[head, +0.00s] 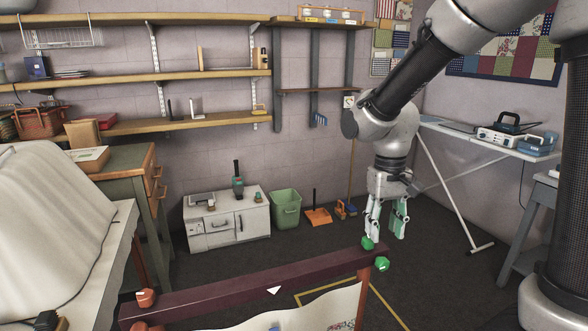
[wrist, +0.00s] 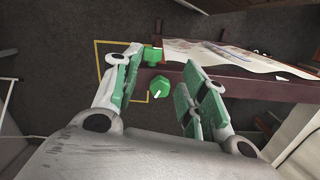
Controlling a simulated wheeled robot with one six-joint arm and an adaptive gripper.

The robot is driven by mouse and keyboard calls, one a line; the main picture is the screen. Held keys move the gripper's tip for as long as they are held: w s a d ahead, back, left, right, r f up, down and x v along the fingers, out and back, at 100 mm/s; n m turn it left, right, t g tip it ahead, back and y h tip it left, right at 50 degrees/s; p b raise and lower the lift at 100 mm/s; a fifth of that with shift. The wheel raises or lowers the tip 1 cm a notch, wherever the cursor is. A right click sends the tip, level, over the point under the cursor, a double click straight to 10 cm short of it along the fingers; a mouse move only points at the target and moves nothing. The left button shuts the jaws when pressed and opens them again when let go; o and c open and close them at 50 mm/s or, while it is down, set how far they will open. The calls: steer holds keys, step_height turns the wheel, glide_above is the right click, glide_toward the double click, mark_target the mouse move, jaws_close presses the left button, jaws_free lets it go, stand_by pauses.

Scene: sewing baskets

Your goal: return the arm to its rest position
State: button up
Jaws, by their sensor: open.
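My gripper (head: 385,222) hangs from my arm at the right of the head view, pointing down. It is open, with green-padded fingers spread apart and nothing between them. In the head view its fingertips are close to the right end of a dark red wooden rail (head: 255,287), by two green knobs (head: 382,264). In the wrist view the open fingers (wrist: 157,92) frame the green knobs (wrist: 160,86). Whether a finger touches a knob cannot be told.
The rail has an orange-red knob (head: 146,298) at its left end, and pale cloth (head: 310,310) hangs below. An ironing board (head: 470,140) stands right. A white cabinet (head: 228,219) and a green bin (head: 286,208) stand by the back wall. The dark floor between is mostly clear.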

steer(key=s+d+r+m+t, duration=0.1)
steer(key=s+d+r+t, duration=0.4)
steer(key=s+d+r, duration=0.7)
steer(key=s+d, duration=0.1)
steer(key=s, duration=0.2)
steer(key=shift+r, duration=0.15)
steer(key=shift+s+d, duration=0.1)
